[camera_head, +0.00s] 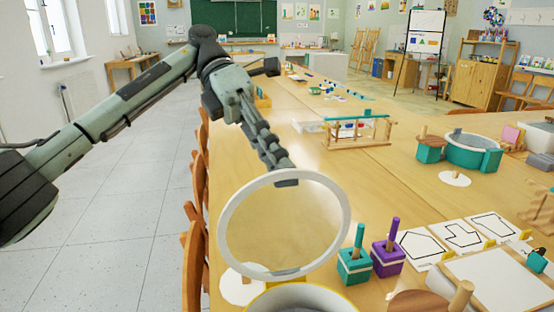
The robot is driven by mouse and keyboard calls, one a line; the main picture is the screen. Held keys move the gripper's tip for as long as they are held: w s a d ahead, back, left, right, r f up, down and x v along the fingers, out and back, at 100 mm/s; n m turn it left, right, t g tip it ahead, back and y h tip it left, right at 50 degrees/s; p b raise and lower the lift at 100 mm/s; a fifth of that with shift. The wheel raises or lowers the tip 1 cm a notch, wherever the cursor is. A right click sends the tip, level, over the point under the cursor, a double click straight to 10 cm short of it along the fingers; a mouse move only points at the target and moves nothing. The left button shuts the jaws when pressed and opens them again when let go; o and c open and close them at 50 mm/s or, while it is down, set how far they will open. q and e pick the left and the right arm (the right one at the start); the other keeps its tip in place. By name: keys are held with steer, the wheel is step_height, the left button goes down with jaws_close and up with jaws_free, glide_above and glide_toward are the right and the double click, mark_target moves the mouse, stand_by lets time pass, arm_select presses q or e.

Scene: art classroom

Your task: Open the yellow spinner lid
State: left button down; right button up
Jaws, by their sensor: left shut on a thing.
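The yellow spinner (340,291) is at the bottom edge, largely cut off by the frame; its pale round tub and a bit of yellow rim show. Its lid (226,232), a clear disc with a white ring rim, stands steeply tilted up above the tub, and the table shows through it. Whether the lid's lower edge touches the tub is unclear. My left gripper (285,178) is shut on the top edge of the lid's rim, its fingers pointing down. My right gripper is not in view.
Teal block (354,266) and purple block (387,258) with upright pegs stand close right of the lid. A teal spinner tub (468,150), a wooden frame (358,132) and drawing cards (421,247) are farther right. Chairs (193,262) line the left table edge.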

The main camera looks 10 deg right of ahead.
arm_select(q)
step_height(320, 180, down, 2)
steer(key=shift+a+f, duration=0.15)
steer(key=shift+f, duration=0.1)
steer(key=c, duration=1.8)
jaws_free()
steer(key=shift+o, duration=1.1)
steer(key=shift+w+f, duration=0.15)
steer(key=shift+w, duration=0.05)
steer(key=shift+r, duration=0.2)
steer(key=r, duration=1.1)
steer(key=shift+s+d, duration=0.1)
steer(key=shift+d, duration=0.1)
